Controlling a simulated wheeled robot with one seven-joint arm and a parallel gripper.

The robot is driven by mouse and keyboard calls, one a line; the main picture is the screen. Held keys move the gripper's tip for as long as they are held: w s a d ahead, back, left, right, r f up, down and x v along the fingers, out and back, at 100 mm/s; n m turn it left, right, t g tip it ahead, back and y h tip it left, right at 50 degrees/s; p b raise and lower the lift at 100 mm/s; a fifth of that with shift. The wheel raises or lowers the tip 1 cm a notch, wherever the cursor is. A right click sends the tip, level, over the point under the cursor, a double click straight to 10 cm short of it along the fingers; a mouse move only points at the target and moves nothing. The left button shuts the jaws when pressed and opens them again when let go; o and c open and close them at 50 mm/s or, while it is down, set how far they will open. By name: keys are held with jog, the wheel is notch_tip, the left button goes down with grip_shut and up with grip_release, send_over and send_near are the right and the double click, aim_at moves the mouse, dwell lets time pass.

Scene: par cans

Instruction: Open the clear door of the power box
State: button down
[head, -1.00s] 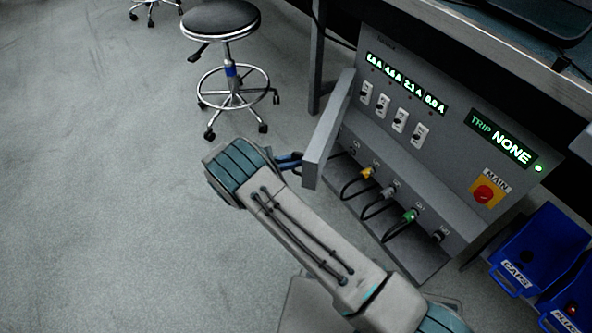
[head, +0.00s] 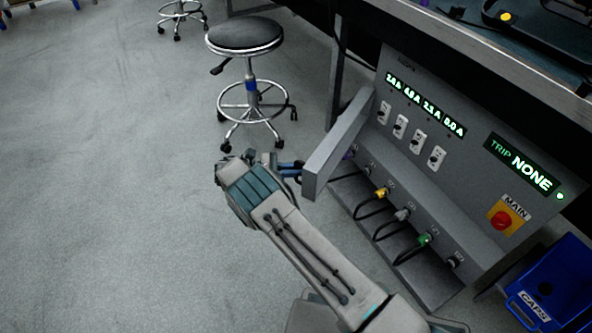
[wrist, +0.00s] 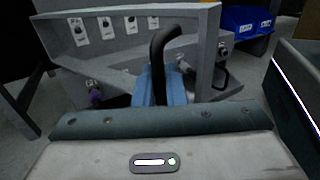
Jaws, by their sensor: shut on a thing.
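The grey power box (head: 430,85) stands below the bench, with lit green readouts, a row of switches and plugged cables on its front. Its clear door, with a thick grey frame (head: 337,147), stands swung out from the box's left side and is seen nearly edge-on in the head view. In the wrist view the door frame (wrist: 208,45) surrounds a see-through pane, with the switches behind it. My gripper (head: 293,171) is on the door's outer left side. Its blue fingers (wrist: 160,90) are shut on the black door handle (wrist: 158,55). The fingertips are partly hidden in the head view.
A round stool (head: 245,38) stands on the floor behind my gripper, to its upper left. Blue bins (head: 555,285) sit at the lower right of the box. A bench leg (head: 335,70) rises behind the door. The floor to the left is clear.

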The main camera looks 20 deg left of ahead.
jog(key=c, duration=1.6)
grip_release()
jog(key=shift+c, duration=0.2)
jog(key=shift+a, duration=0.1)
jog(key=v, duration=0.7)
jog(key=shift+a, duration=0.15)
